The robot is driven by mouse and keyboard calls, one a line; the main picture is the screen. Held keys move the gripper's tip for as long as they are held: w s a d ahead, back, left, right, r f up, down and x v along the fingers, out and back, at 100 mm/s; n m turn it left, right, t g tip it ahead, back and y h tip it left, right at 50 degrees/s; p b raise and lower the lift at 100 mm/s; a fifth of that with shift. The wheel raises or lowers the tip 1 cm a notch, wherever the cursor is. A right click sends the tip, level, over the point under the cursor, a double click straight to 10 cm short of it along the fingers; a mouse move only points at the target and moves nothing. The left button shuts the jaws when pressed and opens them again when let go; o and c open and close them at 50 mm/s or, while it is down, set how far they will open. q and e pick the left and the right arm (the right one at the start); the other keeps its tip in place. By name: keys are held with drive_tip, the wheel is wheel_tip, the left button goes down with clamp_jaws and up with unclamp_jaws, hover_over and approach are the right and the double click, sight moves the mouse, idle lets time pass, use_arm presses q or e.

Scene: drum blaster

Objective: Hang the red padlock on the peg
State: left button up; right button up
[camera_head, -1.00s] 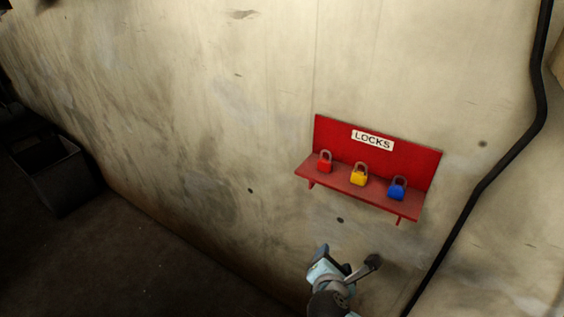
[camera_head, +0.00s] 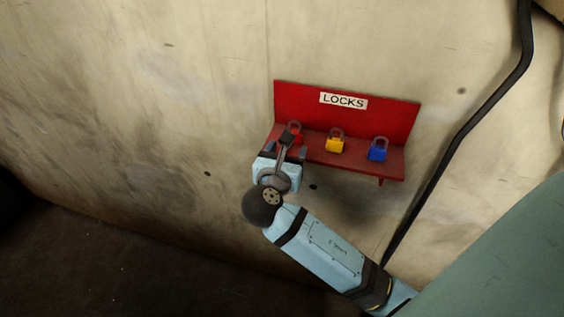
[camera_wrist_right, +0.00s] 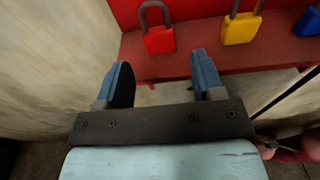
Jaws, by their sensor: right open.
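The red padlock (camera_head: 297,130) stands on the red shelf at its left end, partly hidden by my right gripper in the head view. In the right wrist view the red padlock (camera_wrist_right: 159,40) stands upright with its dark shackle up, just beyond the fingertips. My right gripper (camera_wrist_right: 160,75) is open and empty, its two blue fingers pointing at the shelf's front edge. In the head view my right gripper (camera_head: 285,150) is in front of the shelf's left end. No peg is in view. My left gripper is not in view.
The red shelf (camera_head: 395,165) labelled LOCKS is fixed to a stained wall. A yellow padlock (camera_head: 335,145) and a blue padlock (camera_head: 377,153) stand right of the red one. A black cable (camera_head: 480,105) runs down the wall at right. The wall left of the shelf is clear.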

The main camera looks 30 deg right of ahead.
sight(293, 146)
drive_tip(key=x, duration=0.4)
drive_tip(key=shift+w+r+p, duration=0.15)
drive_tip(key=shift+r+p, duration=0.05)
drive_tip(key=shift+p, duration=0.1)
drive_tip(key=shift+w+d+f+p, duration=0.15)
drive_tip(key=shift+w+d+p, duration=0.2)
drive_tip(key=shift+w+d, duration=0.15)
drive_tip(key=shift+w+d+f, duration=0.15)
drive_tip(key=shift+w+d, duration=0.05)
drive_tip(key=shift+d, duration=0.05)
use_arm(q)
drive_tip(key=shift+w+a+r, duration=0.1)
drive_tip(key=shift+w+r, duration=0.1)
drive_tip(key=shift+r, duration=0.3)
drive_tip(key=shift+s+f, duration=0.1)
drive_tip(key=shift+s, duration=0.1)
use_arm(e)
drive_tip(key=shift+c, duration=0.3)
